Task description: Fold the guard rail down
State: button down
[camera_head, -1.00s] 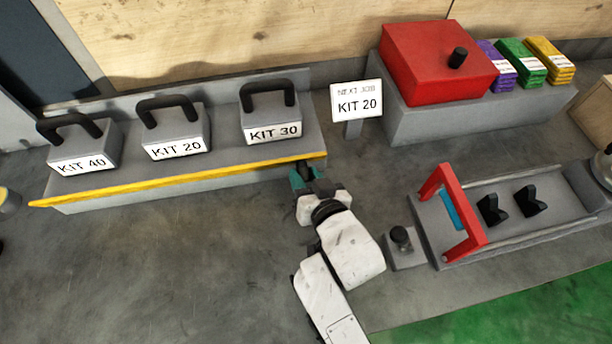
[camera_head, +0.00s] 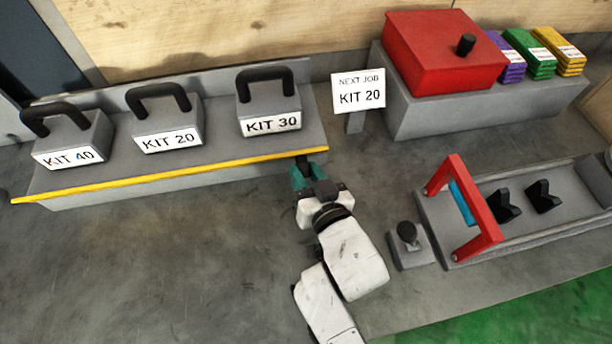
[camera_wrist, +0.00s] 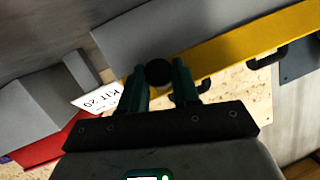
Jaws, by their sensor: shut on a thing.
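The guard rail (camera_head: 170,175) is a long yellow bar along the front edge of the grey shelf that holds the kits. It also crosses the wrist view (camera_wrist: 240,45). My gripper (camera_head: 303,174) is at the rail's right end. In the wrist view, its teal fingers are closed on a round black knob (camera_wrist: 159,72) beside the end of the yellow rail. In the head view the knob is mostly hidden by my gripper. The rail's exact tilt is hard to tell.
On the shelf stand KIT 40 (camera_head: 75,145), KIT 20 (camera_head: 167,125) and KIT 30 (camera_head: 268,110), with black handles. A KIT 20 sign (camera_head: 358,92) stands to the right. The machine with a red frame (camera_head: 478,200) lies right of my arm. Floor left of my arm is clear.

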jog(key=shift+w+r, duration=0.1)
jog(key=shift+r, duration=0.05)
jog(key=c, duration=0.8)
grip_release()
jog(key=shift+v, duration=5.4)
